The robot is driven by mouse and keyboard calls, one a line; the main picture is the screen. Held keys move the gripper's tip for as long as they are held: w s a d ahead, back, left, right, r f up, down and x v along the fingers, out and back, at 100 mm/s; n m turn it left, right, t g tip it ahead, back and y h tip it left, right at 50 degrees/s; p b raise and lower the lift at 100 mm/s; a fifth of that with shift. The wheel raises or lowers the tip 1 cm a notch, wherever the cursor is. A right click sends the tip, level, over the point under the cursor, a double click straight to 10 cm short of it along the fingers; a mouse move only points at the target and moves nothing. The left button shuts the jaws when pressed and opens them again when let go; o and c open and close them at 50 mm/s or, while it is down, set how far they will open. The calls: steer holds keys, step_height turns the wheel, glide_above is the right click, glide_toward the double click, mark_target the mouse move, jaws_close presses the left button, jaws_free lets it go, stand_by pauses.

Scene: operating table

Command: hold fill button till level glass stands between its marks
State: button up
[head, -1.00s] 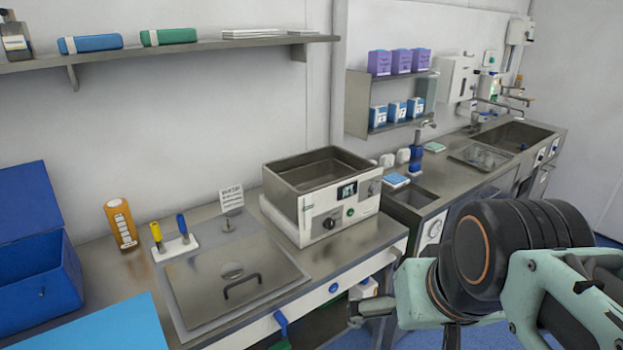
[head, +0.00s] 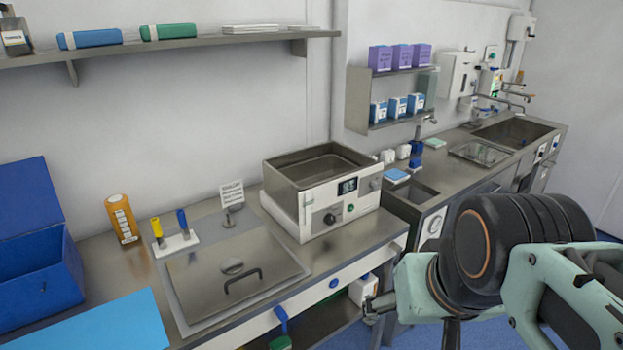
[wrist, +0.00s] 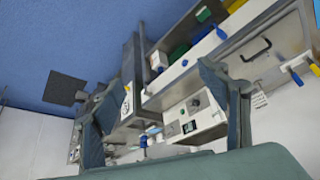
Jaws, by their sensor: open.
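The steel bath unit (head: 320,200) stands on the bench with its open tank on top. Its white front has a dark display, a black knob (head: 330,219) and a small green button (head: 351,208). A narrow upright slot (head: 304,212) at the front's left end may be the level glass; its marks and level are too small to read. I cannot tell which button is the fill button.
A lidded basin (head: 235,272) lies left of the unit, with a blue round knob (head: 333,284) on the bench front. A blue box (head: 38,265) stands far left. A sink counter (head: 480,160) runs right. Floor is clear in front.

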jaws_close()
stand_by(0.3)
stand_by(1.2)
